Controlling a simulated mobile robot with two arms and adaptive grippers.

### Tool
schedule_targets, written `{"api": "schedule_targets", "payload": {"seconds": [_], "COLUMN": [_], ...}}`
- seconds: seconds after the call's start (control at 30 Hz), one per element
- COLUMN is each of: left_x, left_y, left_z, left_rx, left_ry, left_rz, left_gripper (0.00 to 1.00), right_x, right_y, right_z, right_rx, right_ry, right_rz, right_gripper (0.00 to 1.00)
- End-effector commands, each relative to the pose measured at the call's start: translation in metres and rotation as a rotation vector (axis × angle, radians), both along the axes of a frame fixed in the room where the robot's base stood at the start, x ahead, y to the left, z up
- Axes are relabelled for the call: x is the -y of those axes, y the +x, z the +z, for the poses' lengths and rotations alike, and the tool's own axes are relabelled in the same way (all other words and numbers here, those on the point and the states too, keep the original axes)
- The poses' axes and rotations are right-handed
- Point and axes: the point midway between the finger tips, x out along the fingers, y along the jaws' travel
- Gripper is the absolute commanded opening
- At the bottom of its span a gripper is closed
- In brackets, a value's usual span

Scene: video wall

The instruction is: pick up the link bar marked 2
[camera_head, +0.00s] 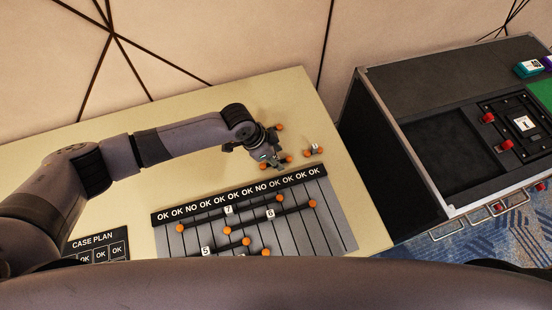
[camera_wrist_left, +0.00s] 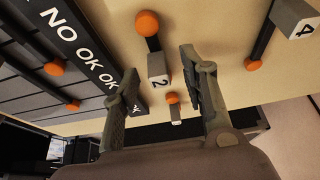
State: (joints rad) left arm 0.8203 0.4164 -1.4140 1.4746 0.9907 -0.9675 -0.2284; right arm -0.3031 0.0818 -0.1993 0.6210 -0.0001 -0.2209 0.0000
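The link bar marked 2 (camera_wrist_left: 158,69) shows in the left wrist view, with a grey block bearing the number and an orange ball at its far end. Whether the fingers are down at the bar's height is unclear. In the head view my left gripper (camera_head: 272,160) is over the cream table behind the board and hides most of the bar. My right gripper is not in view.
A link bar marked 4 (camera_wrist_left: 294,20) lies close by at the right in the wrist view. The striped board (camera_head: 325,220) holds bars marked 7, 6 and 5. A dark case (camera_head: 445,150) stands right of the cream table (camera_head: 292,90).

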Motion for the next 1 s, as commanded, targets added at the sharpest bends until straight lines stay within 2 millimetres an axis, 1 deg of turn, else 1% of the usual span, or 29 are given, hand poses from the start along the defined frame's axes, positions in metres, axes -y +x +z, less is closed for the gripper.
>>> {"api": "schedule_targets", "payload": {"seconds": [0.1,0.33,0.9,0.93,1.0], "left_x": [0.0027,0.0029,0.0027,0.0027,0.0027], "left_y": [0.0004,0.0005,0.0008,0.0008,0.0008], "left_z": [-0.0078,-0.0088,-0.0083,-0.0083,-0.0083], "left_rx": [-0.001,0.000,-0.001,0.000,-0.001], "left_ry": [0.001,0.001,0.001,0.000,0.001], "left_rz": [0.001,0.000,0.001,0.001,0.001], "left_gripper": [0.40,0.40,0.02,0.00,0.00], "right_x": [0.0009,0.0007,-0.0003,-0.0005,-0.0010], "right_y": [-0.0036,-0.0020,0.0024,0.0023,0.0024], "right_z": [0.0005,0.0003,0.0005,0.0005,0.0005], "right_rx": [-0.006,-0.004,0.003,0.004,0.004], "right_ry": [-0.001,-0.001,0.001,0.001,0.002], "right_rz": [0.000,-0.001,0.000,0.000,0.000], "right_gripper": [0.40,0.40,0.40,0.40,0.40]}}
